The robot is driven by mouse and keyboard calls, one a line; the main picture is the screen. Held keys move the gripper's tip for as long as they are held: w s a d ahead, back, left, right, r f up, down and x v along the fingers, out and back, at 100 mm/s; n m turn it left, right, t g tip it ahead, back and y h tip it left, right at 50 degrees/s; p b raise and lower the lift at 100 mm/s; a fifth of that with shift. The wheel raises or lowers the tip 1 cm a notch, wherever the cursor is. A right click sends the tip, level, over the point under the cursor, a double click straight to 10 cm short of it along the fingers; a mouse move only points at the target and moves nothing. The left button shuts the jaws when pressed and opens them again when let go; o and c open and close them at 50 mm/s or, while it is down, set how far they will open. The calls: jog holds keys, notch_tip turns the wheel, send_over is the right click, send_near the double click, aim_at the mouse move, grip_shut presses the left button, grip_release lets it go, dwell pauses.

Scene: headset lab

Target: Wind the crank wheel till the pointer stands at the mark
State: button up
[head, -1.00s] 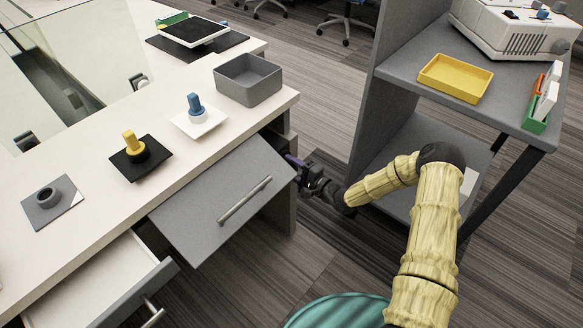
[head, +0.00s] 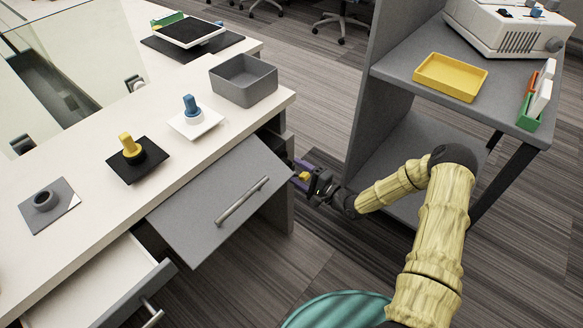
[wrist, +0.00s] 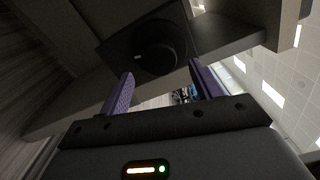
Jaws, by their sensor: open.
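My gripper (head: 302,171) is at the right end of the desk, beside the open grey door panel. In the wrist view its two purple fingers (wrist: 163,84) stand wide apart with nothing between them. Beyond the fingertips, a dark round knob or wheel (wrist: 160,58) with a small pale mark sits on a dark square plate (wrist: 113,50). I cannot tell whether this is the crank wheel. A small yellow piece (head: 300,177) shows by the fingers in the head view; what it belongs to is unclear. No pointer scale can be made out.
On the desk (head: 90,185) stand a yellow knob (head: 128,146), a blue knob (head: 191,106), a dark ring (head: 44,200) and a grey bin (head: 243,82). The grey door panel (head: 215,205) and a drawer (head: 130,290) stick out. A shelf with a yellow tray (head: 450,77) is at right.

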jog(key=p+v, duration=0.1)
jog(key=v, duration=1.2)
jog(key=s+d+r+n+g+h, duration=0.2)
jog(key=d+r+n+g+h, duration=0.35)
jog(key=r+n+h, duration=0.55)
jog(key=s+r+g+h, duration=0.1)
jog(key=s+r, duration=0.3)
jog(key=s, duration=0.3)
jog(key=s+a+r+g+h, duration=0.1)
jog(key=s+r, duration=0.3)
jog(key=s, duration=0.4)
jog(key=shift+a+r+m+g+h, duration=0.3)
jog(key=shift+r+m+g+h, duration=0.15)
jog(key=shift+h, duration=0.15)
